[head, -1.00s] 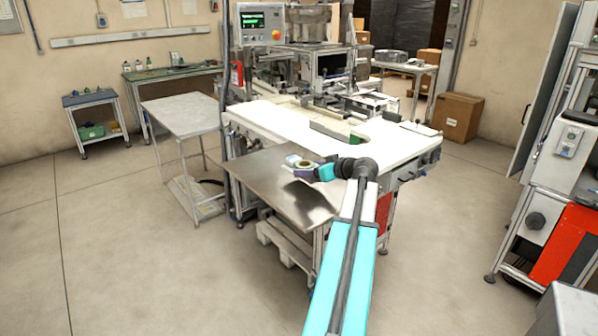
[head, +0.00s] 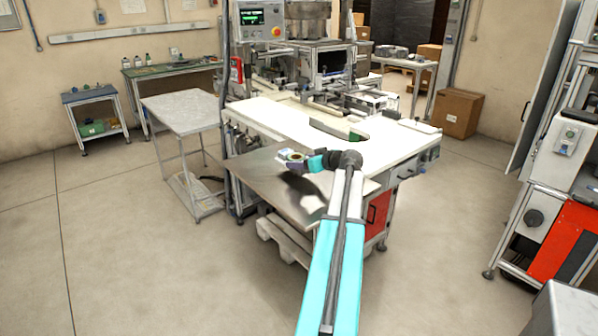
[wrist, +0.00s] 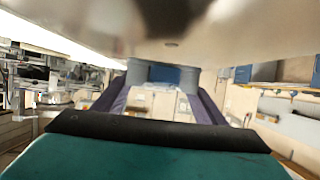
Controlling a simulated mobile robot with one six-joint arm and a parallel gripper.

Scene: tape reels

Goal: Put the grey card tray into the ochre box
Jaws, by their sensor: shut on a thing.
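My gripper (head: 297,157) is over the steel table (head: 262,178), near its back edge by the white worktop. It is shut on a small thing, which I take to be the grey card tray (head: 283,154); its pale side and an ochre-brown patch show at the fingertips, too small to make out. In the wrist view the two dark purple fingers (wrist: 160,100) stand either side of a blue-grey piece (wrist: 160,74) at their far end. I cannot pick out the ochre box with certainty in either view.
The white worktop (head: 290,122) with its machine stands just behind the steel table. A bare grey side table (head: 180,110) is to the left. A brown carton (head: 459,113) stands on the floor at back right. The floor at front left is clear.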

